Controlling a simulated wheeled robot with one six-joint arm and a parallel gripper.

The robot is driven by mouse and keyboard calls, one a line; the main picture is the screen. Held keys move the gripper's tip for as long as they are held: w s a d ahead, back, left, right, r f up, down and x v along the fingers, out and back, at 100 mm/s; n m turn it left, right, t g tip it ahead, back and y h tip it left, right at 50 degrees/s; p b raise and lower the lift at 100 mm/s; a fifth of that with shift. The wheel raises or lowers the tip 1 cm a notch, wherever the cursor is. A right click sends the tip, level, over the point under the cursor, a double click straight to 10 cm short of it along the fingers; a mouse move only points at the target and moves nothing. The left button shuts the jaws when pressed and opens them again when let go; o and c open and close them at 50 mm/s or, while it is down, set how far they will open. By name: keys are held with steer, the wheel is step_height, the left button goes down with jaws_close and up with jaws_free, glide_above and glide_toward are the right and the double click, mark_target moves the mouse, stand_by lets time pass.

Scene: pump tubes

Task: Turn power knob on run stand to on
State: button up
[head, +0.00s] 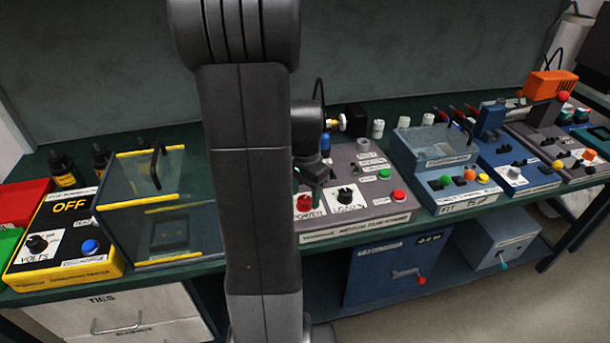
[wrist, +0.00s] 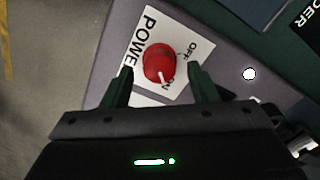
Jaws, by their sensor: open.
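The run stand (head: 375,212) is a grey panel box in the middle of the bench. Its red power knob (head: 304,203) sits at the front left of the panel, partly behind my arm in the head view. In the wrist view the red knob (wrist: 158,63) is on a white plate (wrist: 184,80) marked POWER, OFF and ON. Its white pointer mark lies on the side near the ON lettering. My gripper (wrist: 162,80) is open, with one green finger on each side of the knob's near edge. I cannot tell whether either finger touches it.
Beside it on the stand are a black selector knob (head: 345,194), a red button (head: 398,195) and a green button (head: 384,174). A clear-walled box (head: 160,235) stands left of my arm. A blue-grey tray unit (head: 437,160) stands close on the right.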

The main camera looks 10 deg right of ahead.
mark_target(305, 198)
step_height(305, 198, up, 13)
steer(key=shift+p, duration=0.3)
step_height(305, 198, down, 14)
steer(key=shift+r+b, duration=0.1)
steer(key=shift+b, duration=0.25)
stand_by(0.4)
